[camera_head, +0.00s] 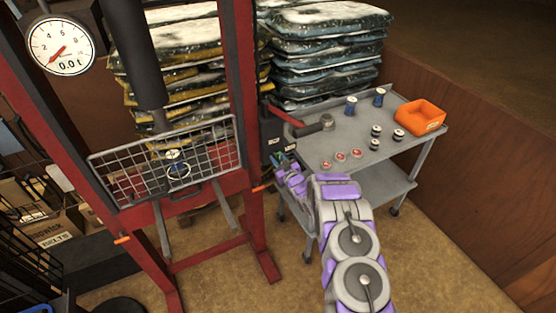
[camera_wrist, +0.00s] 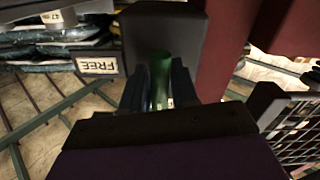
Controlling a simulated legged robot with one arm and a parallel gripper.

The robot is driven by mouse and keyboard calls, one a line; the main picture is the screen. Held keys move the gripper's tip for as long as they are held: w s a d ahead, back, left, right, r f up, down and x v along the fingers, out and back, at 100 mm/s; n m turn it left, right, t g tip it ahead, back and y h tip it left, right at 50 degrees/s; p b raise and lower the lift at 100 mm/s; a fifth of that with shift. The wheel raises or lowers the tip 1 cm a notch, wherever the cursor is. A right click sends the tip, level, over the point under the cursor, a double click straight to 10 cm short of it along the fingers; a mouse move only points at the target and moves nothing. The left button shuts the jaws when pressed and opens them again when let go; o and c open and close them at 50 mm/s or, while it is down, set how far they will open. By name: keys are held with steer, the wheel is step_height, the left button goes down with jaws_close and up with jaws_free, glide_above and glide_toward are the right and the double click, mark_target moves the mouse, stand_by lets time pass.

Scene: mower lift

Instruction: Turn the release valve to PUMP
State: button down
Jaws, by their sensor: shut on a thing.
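The release valve's green handle (camera_wrist: 161,72) shows in the wrist view, standing between the two dark fingers of my gripper (camera_wrist: 158,88). The gripper is shut on it. A pale label reading FREE (camera_wrist: 97,65) is left of the fingers; no PUMP label is readable. In the head view my gripper (camera_head: 281,162) reaches the dark pump unit (camera_head: 273,140) beside the right post of the red press. The valve is mostly hidden there by the gripper, and its exact angle cannot be told.
A red pump lever (camera_head: 287,117) sticks out above my gripper. The grey cart (camera_head: 349,144) with an orange bin (camera_head: 420,117) and several small parts stands to the right. A mesh guard (camera_head: 122,181) fronts the press (camera_head: 245,75). The gauge (camera_head: 60,45) reads 0.0t.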

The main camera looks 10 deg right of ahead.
steer(key=shift+f, duration=0.1)
steer(key=c, duration=0.9)
jaws_free()
steer(key=shift+c, duration=0.2)
steer(key=p+v, duration=0.1)
steer(key=v, duration=1.6)
steer(key=shift+s+p, duration=0.15)
steer(key=shift+p, duration=0.25)
steer(key=shift+d, duration=0.1)
